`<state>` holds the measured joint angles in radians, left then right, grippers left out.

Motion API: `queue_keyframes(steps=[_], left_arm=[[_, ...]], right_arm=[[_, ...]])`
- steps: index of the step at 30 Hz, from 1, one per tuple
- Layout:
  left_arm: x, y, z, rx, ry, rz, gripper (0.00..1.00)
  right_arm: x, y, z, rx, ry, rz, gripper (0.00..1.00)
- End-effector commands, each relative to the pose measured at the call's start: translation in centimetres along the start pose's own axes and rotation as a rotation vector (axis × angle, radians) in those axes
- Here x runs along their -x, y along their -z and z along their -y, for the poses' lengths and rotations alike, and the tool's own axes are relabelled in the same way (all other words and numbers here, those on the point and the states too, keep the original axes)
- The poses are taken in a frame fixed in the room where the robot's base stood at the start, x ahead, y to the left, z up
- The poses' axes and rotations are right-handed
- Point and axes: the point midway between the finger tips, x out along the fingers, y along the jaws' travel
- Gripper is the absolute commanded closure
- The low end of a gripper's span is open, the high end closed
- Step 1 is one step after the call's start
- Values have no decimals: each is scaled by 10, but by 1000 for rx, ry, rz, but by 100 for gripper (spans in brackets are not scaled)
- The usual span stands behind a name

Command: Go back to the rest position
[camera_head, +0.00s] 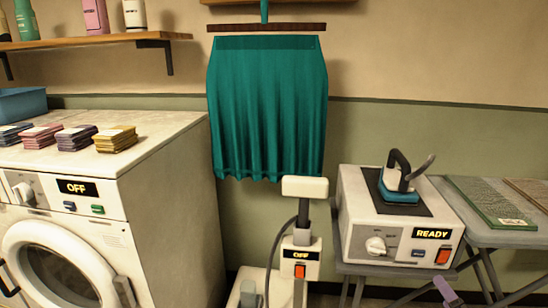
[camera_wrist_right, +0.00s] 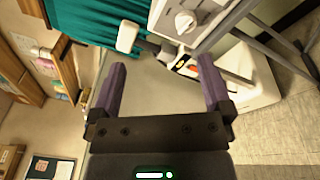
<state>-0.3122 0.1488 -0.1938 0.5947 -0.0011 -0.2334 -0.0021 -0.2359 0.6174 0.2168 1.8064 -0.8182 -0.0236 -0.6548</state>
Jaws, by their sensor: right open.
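My right gripper (camera_wrist_right: 160,64) is open, with its two purple fingers wide apart in the right wrist view. Nothing is held between them. In the head view only a purple part of my right gripper (camera_head: 446,290) shows at the bottom edge, in front of the table with the iron station. My left gripper does not show clearly in either view.
A white washer (camera_head: 165,150) labelled OFF carries several folded cloth stacks. A teal skirt (camera_head: 268,110) hangs on the wall. A steamer (camera_head: 300,262) labelled OFF stands on the floor. An iron station (camera_head: 365,215) labelled READY sits right, beside a green board (camera_head: 490,205).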

Motion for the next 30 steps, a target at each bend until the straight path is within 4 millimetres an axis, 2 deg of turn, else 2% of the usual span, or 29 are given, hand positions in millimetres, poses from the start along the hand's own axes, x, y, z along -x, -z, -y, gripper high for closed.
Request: queue_keyframes(steps=[1,5,8,11,14,15,17,18,20,21,22,23,24,27,30], left_arm=[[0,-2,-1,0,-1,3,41],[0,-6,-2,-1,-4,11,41],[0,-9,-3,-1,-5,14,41],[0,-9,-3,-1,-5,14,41],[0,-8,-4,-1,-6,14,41],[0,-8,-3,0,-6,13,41],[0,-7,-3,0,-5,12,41],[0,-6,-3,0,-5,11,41],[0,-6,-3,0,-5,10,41],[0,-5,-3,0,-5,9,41],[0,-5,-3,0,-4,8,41],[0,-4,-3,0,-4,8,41],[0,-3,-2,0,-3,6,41],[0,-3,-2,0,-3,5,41],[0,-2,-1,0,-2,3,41]], right_arm=[[4,9,27,-72,74,-7,0],[19,23,87,-241,246,-5,0],[41,35,138,-375,402,18,0],[76,48,195,-521,588,70,0],[132,59,255,-672,812,174,0],[162,62,279,-732,909,236,0],[213,64,311,-808,1058,353,0],[249,62,328,-848,1151,444,0],[304,56,348,-891,1276,598,0],[342,50,356,-908,1348,711,0],[371,44,360,-912,1396,801,0],[384,64,359,-953,1430,825,0],[389,111,353,-1025,1465,793,0],[405,197,334,-1157,1549,751,0],[414,260,311,-1257,1611,717,0]])
